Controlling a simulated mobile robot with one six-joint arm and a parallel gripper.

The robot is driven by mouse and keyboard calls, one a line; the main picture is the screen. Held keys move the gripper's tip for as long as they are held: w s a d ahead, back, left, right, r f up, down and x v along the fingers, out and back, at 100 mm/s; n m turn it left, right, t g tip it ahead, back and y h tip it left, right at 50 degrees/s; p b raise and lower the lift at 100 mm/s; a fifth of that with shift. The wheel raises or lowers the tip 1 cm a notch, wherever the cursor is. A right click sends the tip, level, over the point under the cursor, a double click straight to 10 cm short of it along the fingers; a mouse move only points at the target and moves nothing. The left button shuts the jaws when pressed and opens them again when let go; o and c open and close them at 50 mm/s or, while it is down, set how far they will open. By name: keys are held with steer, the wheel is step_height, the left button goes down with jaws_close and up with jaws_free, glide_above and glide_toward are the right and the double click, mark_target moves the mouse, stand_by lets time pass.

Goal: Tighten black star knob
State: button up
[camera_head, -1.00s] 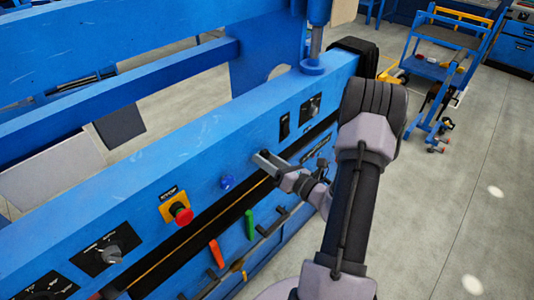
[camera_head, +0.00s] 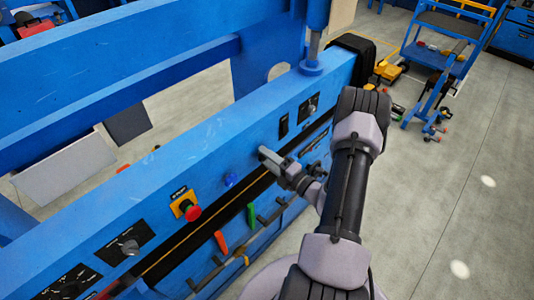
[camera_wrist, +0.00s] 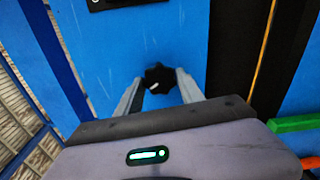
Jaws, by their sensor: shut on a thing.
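The black star knob (camera_wrist: 158,77) sits on the blue panel face and shows between my two fingers in the wrist view. My gripper (camera_wrist: 158,90) is shut on it, with one finger on each side. In the head view my gripper (camera_head: 267,155) reaches to the front of the blue panel (camera_head: 205,150), and the knob is hidden behind the fingers.
A red stop button (camera_head: 193,213) on a yellow plate and a blue knob (camera_head: 230,179) are left of my gripper. A green handle (camera_head: 252,214) and an orange handle (camera_head: 221,241) stand below.

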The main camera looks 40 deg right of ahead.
steer(key=m+p, duration=0.2)
steer(key=m, duration=0.4)
steer(key=shift+p, duration=0.35)
steer(key=shift+m, duration=0.4)
steer(key=o, duration=1.4)
steer(key=s, duration=0.5)
steer(key=s+d+p, duration=0.1)
steer(key=s, duration=1.1)
steer(key=shift+s+d, duration=0.15)
steer(key=shift+s, duration=0.05)
steer(key=shift+r, duration=0.1)
